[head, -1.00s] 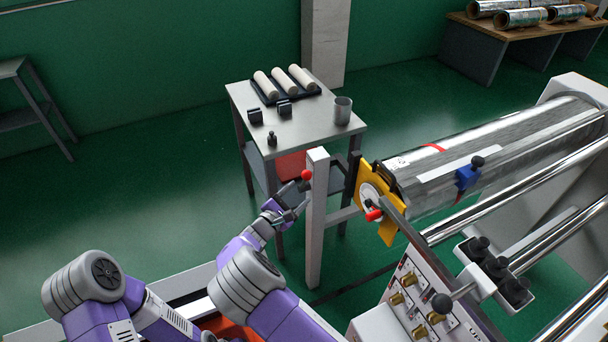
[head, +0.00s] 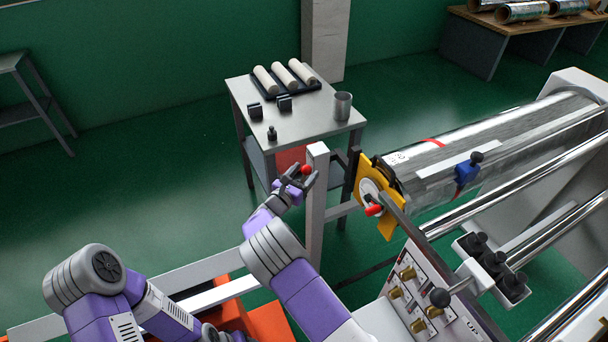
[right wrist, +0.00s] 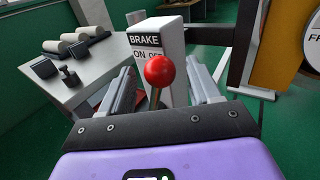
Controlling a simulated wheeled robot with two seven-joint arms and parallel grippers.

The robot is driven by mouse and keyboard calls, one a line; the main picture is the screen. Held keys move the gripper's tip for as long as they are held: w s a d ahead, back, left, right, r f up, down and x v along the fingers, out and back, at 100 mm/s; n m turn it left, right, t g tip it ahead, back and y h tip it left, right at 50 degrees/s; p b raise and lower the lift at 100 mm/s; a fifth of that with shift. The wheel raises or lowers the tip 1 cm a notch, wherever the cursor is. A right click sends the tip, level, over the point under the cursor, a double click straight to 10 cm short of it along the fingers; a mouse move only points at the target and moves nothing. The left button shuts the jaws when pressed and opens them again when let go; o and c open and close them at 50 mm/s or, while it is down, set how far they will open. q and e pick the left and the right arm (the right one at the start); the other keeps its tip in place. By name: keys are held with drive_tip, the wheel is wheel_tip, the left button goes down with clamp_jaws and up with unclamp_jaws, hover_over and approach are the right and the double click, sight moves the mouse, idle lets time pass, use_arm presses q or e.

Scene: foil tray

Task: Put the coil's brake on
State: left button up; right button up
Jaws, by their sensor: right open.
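The brake lever's red ball knob (head: 306,169) is at the top of a pale post (head: 316,205), left of the coil. In the right wrist view the post carries a label (right wrist: 146,47) reading BRAKE, ON and OFF. The red knob (right wrist: 159,71) stands on a thin metal stem in front of it. My right gripper (right wrist: 163,80) is open, with one finger on each side of the knob and visible gaps. The right gripper also shows at the knob in the head view (head: 302,180). The lever's setting is hard to tell. The silver foil coil (head: 500,140) lies at right. My left gripper is out of view.
A yellow plate (head: 386,232) with a red-tipped handle (head: 374,210) is at the coil's near end. A control panel (head: 425,300) is below it. A grey table (head: 305,123) with white rolls and a metal cup (head: 343,105) stands behind the post.

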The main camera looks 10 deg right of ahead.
drive_tip(key=shift+w, duration=0.1)
clamp_jaws()
drive_tip(key=shift+w+r+p, duration=0.2)
drive_tip(key=shift+w+p, duration=0.05)
drive_tip(key=shift+p, duration=0.2)
drive_tip(key=shift+w+a+n+g+y+p, duration=0.1)
drive_tip(key=shift+w+n+g+y+p, duration=0.2)
drive_tip(key=shift+w+n+p, duration=0.15)
drive_tip(key=shift+s, duration=0.1)
unclamp_jaws()
drive_tip(key=v, duration=0.7)
drive_tip(key=shift+s+a+p, duration=0.15)
drive_tip(key=shift+a+p, duration=0.05)
drive_tip(key=shift+p, duration=0.15)
